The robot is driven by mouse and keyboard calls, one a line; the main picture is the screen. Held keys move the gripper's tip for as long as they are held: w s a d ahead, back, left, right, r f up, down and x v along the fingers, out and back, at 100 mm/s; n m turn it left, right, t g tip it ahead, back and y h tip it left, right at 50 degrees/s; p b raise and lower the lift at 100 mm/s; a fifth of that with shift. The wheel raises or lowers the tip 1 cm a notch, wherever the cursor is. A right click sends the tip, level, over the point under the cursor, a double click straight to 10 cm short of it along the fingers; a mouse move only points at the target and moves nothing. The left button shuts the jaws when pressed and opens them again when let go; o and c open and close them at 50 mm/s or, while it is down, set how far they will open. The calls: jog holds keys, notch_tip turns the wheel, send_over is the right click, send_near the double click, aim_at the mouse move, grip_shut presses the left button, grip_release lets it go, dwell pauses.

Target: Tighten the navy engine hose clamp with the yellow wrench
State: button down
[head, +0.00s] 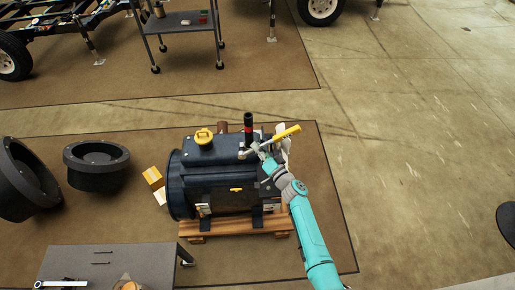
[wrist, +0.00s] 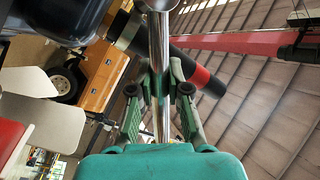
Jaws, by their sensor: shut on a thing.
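The navy engine (head: 213,180) rests on a wooden pallet in the head view. A black hose (head: 248,124) with a red band stands up from its top right; the hose also shows slanted in the wrist view (wrist: 212,84). The wrench has a yellow handle (head: 286,131) pointing up and right, and its silver end lies near the hose base. My gripper (head: 266,153) is over the engine's right end. In the wrist view my gripper (wrist: 158,92) is shut on the wrench's silver shaft (wrist: 158,45). I cannot make out the clamp or whether the wrench touches it.
The wooden pallet (head: 275,221) sits on a brown mat. Black round parts (head: 97,158) and a small yellow box (head: 152,176) lie left of the engine. A grey table (head: 120,265) with tools stands at front left. A cart (head: 182,22) is behind. The floor to the right is mostly clear.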

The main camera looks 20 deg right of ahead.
jog(key=shift+w+d+r, duration=0.1)
jog(key=shift+d+r, duration=0.05)
jog(key=shift+d+m, duration=0.1)
jog(key=shift+m, duration=0.3)
jog(key=shift+n, duration=0.3)
jog(key=shift+s+a, duration=0.35)
jog(key=shift+s, duration=0.55)
jog(key=shift+s+a, duration=0.35)
jog(key=shift+s, duration=0.6)
jog(key=shift+s+a, duration=0.35)
jog(key=shift+s, duration=0.55)
